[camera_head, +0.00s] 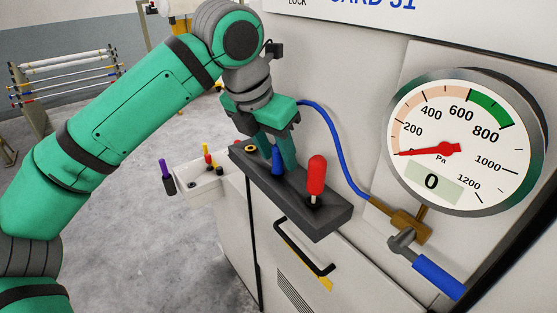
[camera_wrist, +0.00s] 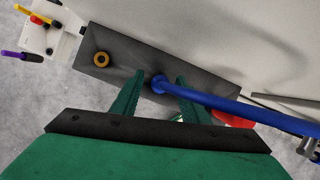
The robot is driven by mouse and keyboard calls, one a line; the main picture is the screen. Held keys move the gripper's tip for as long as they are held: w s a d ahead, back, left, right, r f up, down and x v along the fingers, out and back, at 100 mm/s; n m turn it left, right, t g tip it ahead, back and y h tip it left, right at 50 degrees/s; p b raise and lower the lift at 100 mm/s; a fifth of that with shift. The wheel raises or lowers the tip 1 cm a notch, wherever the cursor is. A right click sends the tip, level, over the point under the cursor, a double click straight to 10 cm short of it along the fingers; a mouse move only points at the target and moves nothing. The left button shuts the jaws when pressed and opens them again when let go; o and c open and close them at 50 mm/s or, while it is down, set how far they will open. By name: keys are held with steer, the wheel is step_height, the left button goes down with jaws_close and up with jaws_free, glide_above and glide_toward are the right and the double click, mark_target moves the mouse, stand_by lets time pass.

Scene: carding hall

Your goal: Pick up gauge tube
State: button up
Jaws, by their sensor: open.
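The gauge tube (camera_head: 331,128) is a blue hose. It runs from a brass fitting beside the gauge, up and left, and passes behind my gripper. Its blue end piece (camera_head: 278,160) stands at the dark grey block (camera_head: 325,217) on the machine front. My gripper (camera_head: 283,160) is open and points down over the block. In the wrist view the tube (camera_wrist: 215,103) runs in from the right, and its end lies between my two open fingers (camera_wrist: 160,77), with a gap visible on the left side. Whether the right finger touches the tube cannot be told.
A red-handled lever (camera_head: 316,176) stands on the block, right of my gripper. A yellow ring (camera_wrist: 101,59) is at its left. The round gauge (camera_head: 465,140) and a blue-handled valve (camera_head: 437,276) are at the right.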

steer(key=shift+w+d+f, duration=0.15)
steer(key=shift+f, duration=0.4)
steer(key=shift+c, duration=0.6)
jaws_close()
steer(key=shift+w+r, duration=0.1)
